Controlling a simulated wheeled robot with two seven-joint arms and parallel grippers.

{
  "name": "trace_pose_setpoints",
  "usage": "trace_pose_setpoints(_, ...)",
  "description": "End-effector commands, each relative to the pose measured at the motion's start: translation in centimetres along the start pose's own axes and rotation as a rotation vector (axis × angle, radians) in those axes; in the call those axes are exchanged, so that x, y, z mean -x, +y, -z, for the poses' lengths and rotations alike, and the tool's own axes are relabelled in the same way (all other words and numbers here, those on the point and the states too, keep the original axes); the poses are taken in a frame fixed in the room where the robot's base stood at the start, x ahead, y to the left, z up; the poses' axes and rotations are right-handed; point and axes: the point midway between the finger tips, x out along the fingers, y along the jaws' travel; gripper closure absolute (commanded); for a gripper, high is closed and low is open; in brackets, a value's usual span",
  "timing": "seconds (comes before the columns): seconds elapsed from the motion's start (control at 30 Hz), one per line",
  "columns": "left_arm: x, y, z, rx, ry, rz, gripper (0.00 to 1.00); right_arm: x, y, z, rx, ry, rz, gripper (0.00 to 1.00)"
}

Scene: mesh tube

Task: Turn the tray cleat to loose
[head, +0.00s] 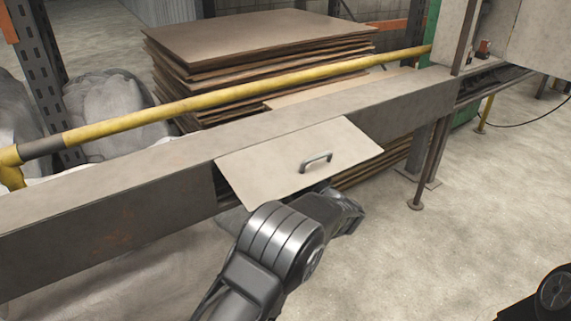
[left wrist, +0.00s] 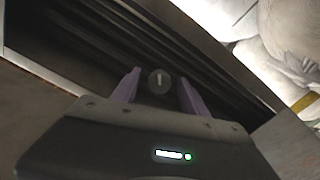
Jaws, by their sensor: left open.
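A small round dark knob with a pale slot mark (left wrist: 160,82), which looks like the tray cleat, shows in the left wrist view inside a dark ribbed tray. Its pale mark stands about upright in that picture. My left gripper (left wrist: 159,76) is open, with one purple finger on each side of the knob in the picture. I cannot tell whether either finger touches it. In the head view my left arm reaches to the tray just below a raised flap (head: 290,163) with a grey handle. The flap and arm hide the gripper and knob there. My right gripper is not in view.
The long grey metal tray (head: 110,215) crosses the head view, with a yellow rail (head: 230,94) behind it. Stacked brown sheets (head: 255,40) stand behind. A thin post (head: 425,160) stands at right.

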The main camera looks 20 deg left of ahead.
Motion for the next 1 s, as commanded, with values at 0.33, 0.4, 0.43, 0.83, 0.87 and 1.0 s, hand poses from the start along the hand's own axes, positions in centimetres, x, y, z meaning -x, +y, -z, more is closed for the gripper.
trace_pose_setpoints(0.33, 4.5, 0.2, 0.1, -0.001, -0.004, -0.002, 0.48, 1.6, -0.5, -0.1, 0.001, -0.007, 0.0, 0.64)
trace_pose_setpoints(0.4, 5.6, 0.1, 0.2, -0.001, -0.003, -0.002, 0.48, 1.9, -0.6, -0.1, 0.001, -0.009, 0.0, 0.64)
trace_pose_setpoints(0.43, 6.1, 0.1, 0.1, 0.0, -0.003, -0.002, 0.48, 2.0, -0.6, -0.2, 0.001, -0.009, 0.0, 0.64)
trace_pose_setpoints(0.83, 7.7, 0.0, -0.1, 0.0, -0.001, 0.0, 0.48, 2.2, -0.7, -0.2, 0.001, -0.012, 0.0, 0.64)
trace_pose_setpoints(0.87, 7.7, 0.0, -0.1, 0.0, -0.001, 0.0, 0.48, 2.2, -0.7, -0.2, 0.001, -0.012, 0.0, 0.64)
trace_pose_setpoints(1.0, 7.5, -0.2, 0.0, -0.008, 0.0, 0.001, 0.48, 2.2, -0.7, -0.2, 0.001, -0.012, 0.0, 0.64)
